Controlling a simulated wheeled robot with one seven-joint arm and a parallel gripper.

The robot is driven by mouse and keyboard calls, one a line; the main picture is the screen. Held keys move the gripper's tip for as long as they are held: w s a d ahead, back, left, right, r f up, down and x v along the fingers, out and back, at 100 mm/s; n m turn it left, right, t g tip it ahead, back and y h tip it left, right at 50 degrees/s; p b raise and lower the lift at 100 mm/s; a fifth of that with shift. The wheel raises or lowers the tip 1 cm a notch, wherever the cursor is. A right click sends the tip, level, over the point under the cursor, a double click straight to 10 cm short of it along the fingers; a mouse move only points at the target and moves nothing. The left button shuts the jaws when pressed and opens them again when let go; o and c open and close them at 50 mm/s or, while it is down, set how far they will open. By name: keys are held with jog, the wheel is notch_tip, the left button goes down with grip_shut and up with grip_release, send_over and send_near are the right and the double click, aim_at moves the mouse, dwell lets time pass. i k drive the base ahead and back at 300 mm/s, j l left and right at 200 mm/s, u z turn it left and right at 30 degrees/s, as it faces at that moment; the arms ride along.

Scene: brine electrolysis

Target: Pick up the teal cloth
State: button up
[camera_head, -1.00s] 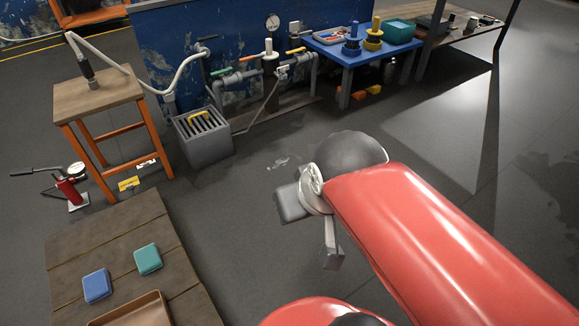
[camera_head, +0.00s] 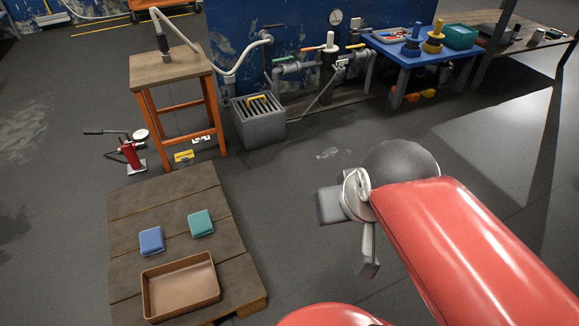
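The teal cloth (camera_head: 201,223) is a small folded square lying on a low wooden pallet (camera_head: 130,200), just right of a similar blue cloth (camera_head: 151,241). My gripper (camera_head: 350,232) is at the end of my red arm, over the floor to the right of the pallet and well apart from the teal cloth. Two grey finger-like parts show, spread apart, with nothing between them. A larger teal box (camera_head: 461,37) stands on the blue table at the back right.
A brown tray (camera_head: 180,288) sits on the pallet in front of the cloths. A wooden stool (camera_head: 172,68) with orange legs, a red hand pump (camera_head: 132,155) and a grey grated box (camera_head: 259,122) stand behind. Floor between pallet and arm is clear.

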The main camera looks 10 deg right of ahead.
aim_at(200, 223)
jog(key=i+u, duration=0.1)
jog(key=u, duration=0.3)
jog(key=i+l+u, duration=0.1)
jog(key=u, duration=0.3)
jog(key=i+l+u, duration=0.1)
jog(key=u, duration=0.3)
